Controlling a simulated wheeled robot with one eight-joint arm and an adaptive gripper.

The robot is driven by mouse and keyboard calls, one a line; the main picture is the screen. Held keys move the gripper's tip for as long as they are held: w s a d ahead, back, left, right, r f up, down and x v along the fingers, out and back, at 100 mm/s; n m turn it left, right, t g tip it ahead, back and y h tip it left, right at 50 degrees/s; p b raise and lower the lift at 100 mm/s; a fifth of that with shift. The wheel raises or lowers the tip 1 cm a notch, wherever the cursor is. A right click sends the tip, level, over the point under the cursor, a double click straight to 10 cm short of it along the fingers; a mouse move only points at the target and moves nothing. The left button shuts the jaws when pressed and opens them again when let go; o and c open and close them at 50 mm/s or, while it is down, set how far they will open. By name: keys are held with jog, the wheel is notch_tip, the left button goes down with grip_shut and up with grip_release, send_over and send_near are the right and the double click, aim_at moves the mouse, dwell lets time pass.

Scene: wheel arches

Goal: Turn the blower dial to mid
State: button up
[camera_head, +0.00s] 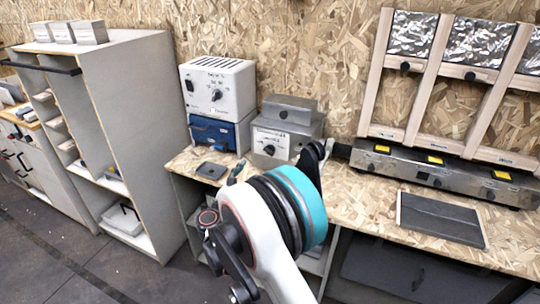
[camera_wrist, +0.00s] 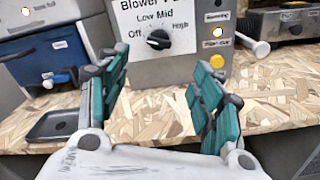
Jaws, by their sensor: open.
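The blower box (camera_head: 305,128) is a grey metal box on the bench, right of centre in the body camera view. Its white label panel (camera_wrist: 185,14) shows in the wrist view with the words Off, Low, Mid and High. The black blower dial (camera_wrist: 158,40) sits below these words; it also shows in the body camera view (camera_head: 268,149). I cannot tell clearly which mark its pointer faces. My gripper (camera_wrist: 160,78) is open and empty, with its green-padded fingers apart. The dial appears between and beyond the fingertips, with no visible contact.
Beside the panel are a yellow button (camera_wrist: 217,32) and a pale lever (camera_wrist: 255,48). A blue box (camera_head: 212,132) carries a white box with a knob (camera_head: 217,90) to the left. A dark tray (camera_wrist: 54,124) lies on the bench. A long grey unit (camera_head: 400,172) stands at right.

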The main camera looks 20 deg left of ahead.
aim_at(268, 152)
jog(key=w+b, duration=0.1)
jog(key=w, duration=0.3)
jog(key=w+b, duration=0.1)
jog(key=w, duration=0.4)
jog(key=w+d+b, duration=0.1)
jog(key=w, duration=0.3)
jog(key=shift+w+b, duration=0.3)
jog(key=shift+b, duration=0.1)
jog(key=c, duration=1.1)
